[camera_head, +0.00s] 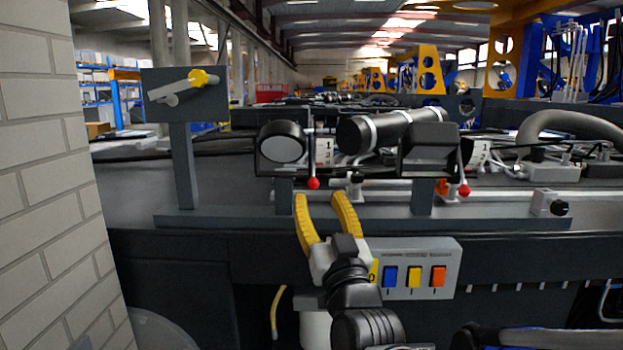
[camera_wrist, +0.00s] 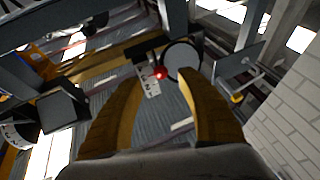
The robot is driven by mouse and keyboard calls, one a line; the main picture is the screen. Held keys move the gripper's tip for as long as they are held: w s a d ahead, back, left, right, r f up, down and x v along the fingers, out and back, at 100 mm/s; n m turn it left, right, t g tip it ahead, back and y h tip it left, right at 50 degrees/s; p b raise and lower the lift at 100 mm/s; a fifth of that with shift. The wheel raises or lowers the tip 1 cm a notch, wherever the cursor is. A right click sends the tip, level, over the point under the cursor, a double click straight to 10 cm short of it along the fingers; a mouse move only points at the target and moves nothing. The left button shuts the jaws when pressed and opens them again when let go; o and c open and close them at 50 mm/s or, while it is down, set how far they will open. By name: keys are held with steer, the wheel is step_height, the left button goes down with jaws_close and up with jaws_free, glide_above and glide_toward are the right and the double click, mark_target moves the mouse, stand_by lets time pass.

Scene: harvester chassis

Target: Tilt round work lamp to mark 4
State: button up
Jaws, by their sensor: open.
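The round work lamp (camera_head: 283,142) is a dark-rimmed disc with a grey face on the left of a bracket in the head view. Its face also shows in the wrist view (camera_wrist: 182,60). A lever with a red ball (camera_head: 313,183) hangs beside it; the red ball also shows in the wrist view (camera_wrist: 161,73). A white mark plate (camera_head: 324,152) stands behind the lever, with 1 and 2 readable; lower marks are unclear. My gripper (camera_head: 320,198) has yellow fingers, open and empty, just below and in front of the red ball, apart from it.
A square lamp (camera_head: 428,150) with its own red-ball lever (camera_head: 463,190) is to the right. A black cylinder (camera_head: 390,130) lies between. A switch box (camera_head: 418,268) is below right of my gripper. A plate with a yellow-knobbed lever (camera_head: 187,95) and a brick wall (camera_head: 45,180) stand left.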

mark_target(314, 189)
steer(key=p+x, duration=0.1)
steer(key=x, duration=0.4)
steer(key=shift+w+a, duration=0.1)
